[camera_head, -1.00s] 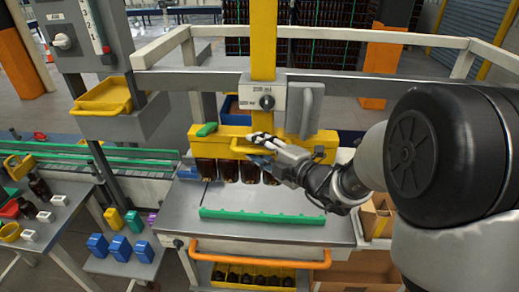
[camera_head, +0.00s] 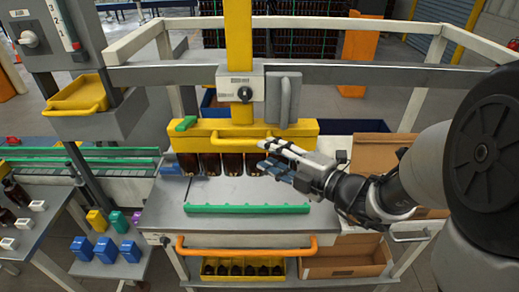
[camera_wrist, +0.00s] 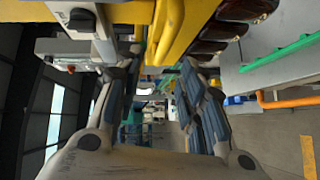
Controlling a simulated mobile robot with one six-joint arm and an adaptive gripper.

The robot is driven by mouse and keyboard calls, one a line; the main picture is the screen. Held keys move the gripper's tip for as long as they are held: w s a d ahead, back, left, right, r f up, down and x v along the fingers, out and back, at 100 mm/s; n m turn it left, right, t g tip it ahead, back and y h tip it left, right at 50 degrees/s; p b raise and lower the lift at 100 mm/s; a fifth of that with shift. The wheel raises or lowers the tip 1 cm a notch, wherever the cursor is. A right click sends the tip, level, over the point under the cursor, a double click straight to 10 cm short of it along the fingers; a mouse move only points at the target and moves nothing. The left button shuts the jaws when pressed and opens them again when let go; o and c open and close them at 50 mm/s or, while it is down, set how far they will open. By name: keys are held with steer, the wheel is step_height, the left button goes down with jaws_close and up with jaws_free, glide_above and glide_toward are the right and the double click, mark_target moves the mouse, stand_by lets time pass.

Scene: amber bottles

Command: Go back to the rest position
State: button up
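The bottles also show at the top of the wrist view (camera_wrist: 234,32), beside the fingers.
A green strip (camera_head: 247,209) lies on the bench top (camera_head: 165,212). An orange rail (camera_head: 247,246) runs along the front, above a yellow crate of bottles (camera_head: 280,268). Cardboard boxes (camera_head: 375,150) stand right. A post, beams and a grey handle (camera_head: 285,98) rise behind.

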steer(key=shift+s+d, duration=0.2)
steer(key=shift+s, duration=0.05)
steer(key=s+a+f+n+g+h+b, duration=0.1)
steer(key=s+a+f+n+g+b, duration=0.15)
steer(key=s+n, duration=0.55)
steer(key=s+a+f+n+g+h+b, duration=0.1)
steer(key=s+f+n+g+b, duration=0.3)
steer(key=n, duration=0.6)
steer(key=s+a+f+n+g+b, duration=0.2)
steer(key=s+f+n+g, duration=0.1)
steer(key=s+n, duration=0.55)
steer(key=s+d+f+n+h+b, duration=0.1)
steer(key=d+f+n+h+b, duration=0.1)
steer(key=n, duration=0.4)
steer(key=s+d+f+n+t+h+b, duration=0.1)
steer(key=s+d+f+n+h, duration=0.1)
steer(key=d+n+h, duration=0.2)
steer(key=s+d+f+n+t+h+b, duration=0.1)
steer(key=d+f+n+h+b, duration=0.1)
steer(key=d+n, duration=0.6)
steer(key=shift+s+d+n+h+b, duration=0.15)
steer(key=shift+s+n+h+b, duration=0.2)
steer(key=shift+n+h, duration=0.65)
